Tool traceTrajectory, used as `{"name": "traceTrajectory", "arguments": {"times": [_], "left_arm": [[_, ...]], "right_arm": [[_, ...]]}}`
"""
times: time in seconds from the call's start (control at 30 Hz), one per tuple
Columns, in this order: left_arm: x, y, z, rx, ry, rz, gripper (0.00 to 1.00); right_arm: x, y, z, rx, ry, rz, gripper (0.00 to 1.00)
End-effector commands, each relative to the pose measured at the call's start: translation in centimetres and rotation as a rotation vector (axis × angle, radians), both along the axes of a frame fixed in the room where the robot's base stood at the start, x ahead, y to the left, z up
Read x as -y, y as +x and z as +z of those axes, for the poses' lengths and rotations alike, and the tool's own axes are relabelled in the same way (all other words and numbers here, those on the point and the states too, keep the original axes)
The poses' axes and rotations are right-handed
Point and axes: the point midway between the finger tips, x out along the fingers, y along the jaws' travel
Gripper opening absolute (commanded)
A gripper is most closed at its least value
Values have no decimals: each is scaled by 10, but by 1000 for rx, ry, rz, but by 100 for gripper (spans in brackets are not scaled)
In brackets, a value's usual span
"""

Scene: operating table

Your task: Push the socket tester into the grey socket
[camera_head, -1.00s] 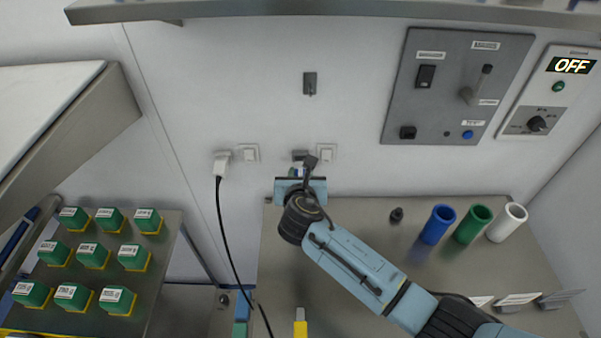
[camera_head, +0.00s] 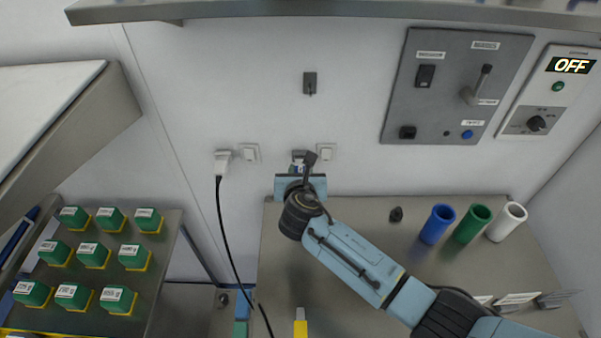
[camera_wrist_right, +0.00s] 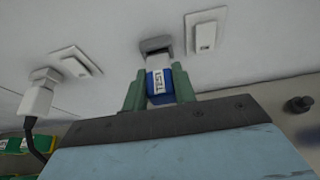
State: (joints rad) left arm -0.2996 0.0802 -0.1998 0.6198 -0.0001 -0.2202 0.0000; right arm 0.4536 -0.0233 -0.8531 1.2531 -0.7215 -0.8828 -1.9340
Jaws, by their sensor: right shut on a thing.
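The socket tester (camera_wrist_right: 160,84) is a blue block with a white label reading TEST, seen in the right wrist view between the green fingers of my right gripper (camera_wrist_right: 160,92). The gripper is shut on it. The grey socket (camera_wrist_right: 155,44) is on the wall straight ahead of the tester. The tester's front end is at or very close to the socket opening; I cannot tell how far in it is. In the head view the grey socket (camera_head: 299,154) shows just above my right gripper (camera_head: 298,172), which mostly hides the tester. My left gripper is not in view.
A white plug (camera_head: 222,162) with a black cable sits left of the socket. White switches (camera_head: 249,152) (camera_head: 327,152) flank it. Blue, green and white cups (camera_head: 513,218) stand on the steel table (camera_head: 370,215) at right. Green boxes (camera_head: 92,254) fill a rack at left.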

Motion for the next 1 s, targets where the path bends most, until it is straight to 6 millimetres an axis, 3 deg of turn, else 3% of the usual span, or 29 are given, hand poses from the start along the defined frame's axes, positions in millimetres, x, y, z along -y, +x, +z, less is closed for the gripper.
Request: {"name": "traceTrajectory", "arguments": {"times": [0.87,0.9,1.0], "left_arm": [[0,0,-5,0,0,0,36],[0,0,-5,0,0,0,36],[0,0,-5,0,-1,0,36]], "right_arm": [[0,23,1,2,1,0,0],[0,22,1,1,1,0,32],[0,22,1,1,1,0,45]]}}
